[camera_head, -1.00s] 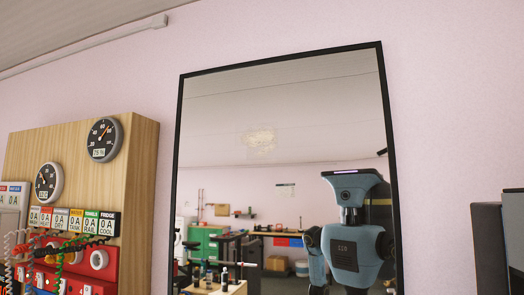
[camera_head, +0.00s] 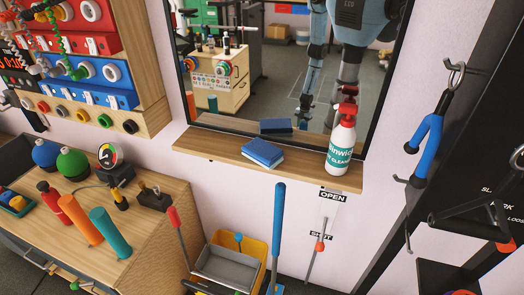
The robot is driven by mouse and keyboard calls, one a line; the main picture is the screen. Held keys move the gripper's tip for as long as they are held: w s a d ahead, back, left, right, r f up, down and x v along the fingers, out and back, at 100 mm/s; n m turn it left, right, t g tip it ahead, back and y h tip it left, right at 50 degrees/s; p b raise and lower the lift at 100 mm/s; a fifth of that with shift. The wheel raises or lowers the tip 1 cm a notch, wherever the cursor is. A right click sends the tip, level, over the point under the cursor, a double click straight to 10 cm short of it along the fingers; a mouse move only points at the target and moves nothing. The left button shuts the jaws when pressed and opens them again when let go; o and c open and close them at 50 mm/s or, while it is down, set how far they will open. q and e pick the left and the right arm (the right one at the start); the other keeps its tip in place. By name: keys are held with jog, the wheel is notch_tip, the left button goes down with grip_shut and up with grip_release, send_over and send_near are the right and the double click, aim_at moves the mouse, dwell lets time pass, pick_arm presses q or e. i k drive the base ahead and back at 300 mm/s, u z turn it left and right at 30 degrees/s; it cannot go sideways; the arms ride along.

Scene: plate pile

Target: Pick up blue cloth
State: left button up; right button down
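The blue cloth (camera_head: 262,153) is a small, flat, folded-looking block. It lies on the narrow wooden shelf (camera_head: 222,150) under the mirror, left of the spray bottle and apart from it. Its reflection shows just behind it in the mirror. Neither of my grippers is directly in view. My body and arms show only as a reflection in the mirror.
A white spray bottle (camera_head: 341,143) with a red top stands at the shelf's right end. A black-framed mirror (camera_head: 262,60) rises behind. Below are a yellow bucket (camera_head: 252,247) and a blue-handled pole (camera_head: 278,225). A wooden cabinet (camera_head: 150,225) is at left, hooks at right.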

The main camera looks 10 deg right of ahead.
aim_at(266, 155)
jog(key=z, duration=0.2)
jog(key=k, duration=0.35)
jog(key=u, duration=1.1)
jog(key=i, duration=0.95)
jog(key=z, duration=1)
